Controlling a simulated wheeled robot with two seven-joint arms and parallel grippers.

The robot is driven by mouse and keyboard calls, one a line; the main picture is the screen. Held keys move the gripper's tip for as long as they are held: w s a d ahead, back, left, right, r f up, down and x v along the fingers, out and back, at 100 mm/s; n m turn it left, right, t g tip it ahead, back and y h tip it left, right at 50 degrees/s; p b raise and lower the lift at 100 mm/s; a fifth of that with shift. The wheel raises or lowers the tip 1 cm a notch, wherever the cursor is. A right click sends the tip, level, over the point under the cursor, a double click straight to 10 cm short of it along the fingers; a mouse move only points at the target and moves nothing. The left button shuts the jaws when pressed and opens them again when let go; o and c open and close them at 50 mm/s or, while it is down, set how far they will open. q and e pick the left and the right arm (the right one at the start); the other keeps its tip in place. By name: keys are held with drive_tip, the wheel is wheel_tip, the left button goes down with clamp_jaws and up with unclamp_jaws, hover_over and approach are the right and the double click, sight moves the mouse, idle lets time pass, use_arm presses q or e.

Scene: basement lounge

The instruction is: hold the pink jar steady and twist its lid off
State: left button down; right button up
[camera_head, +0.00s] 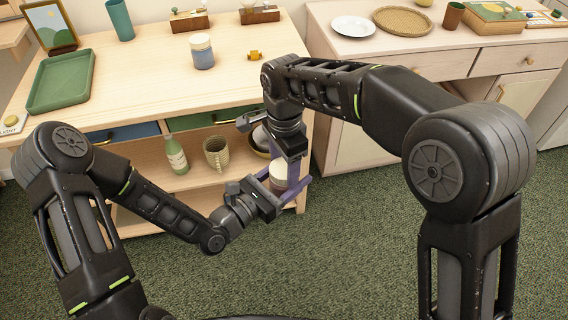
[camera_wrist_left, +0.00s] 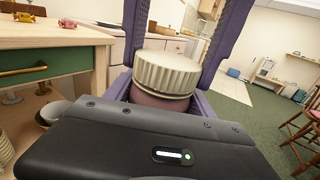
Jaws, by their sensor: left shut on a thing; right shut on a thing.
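The pink jar (camera_head: 279,185) is held up in the air in front of the table, with its ribbed cream lid (camera_head: 279,169) on top. In the left wrist view the lid (camera_wrist_left: 166,74) shows large, with a strip of the pink body (camera_wrist_left: 152,98) under it. I cannot tell whether there is a gap between them. My left gripper (camera_head: 286,190) comes from the left and is shut on the jar body. My right gripper (camera_head: 284,165) points down from above, its purple fingers at either side of the lid, shut on it. The jar's lower part is mostly hidden.
The wooden table (camera_head: 130,65) behind carries a green tray (camera_head: 60,81) and a blue jar with a pale lid (camera_head: 202,51). On its shelf stand a green bottle (camera_head: 176,155) and a woven cup (camera_head: 217,154). A second cabinet (camera_head: 440,65) is at right. The green carpet in front is clear.

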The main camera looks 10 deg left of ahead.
drive_tip(key=n, duration=0.5)
drive_tip(key=shift+n, duration=0.3)
drive_tip(key=n, duration=1.6)
drive_tip(key=shift+n, duration=0.3)
drive_tip(key=n, duration=1)
drive_tip(key=shift+r, duration=0.1)
drive_tip(key=shift+r, duration=0.15)
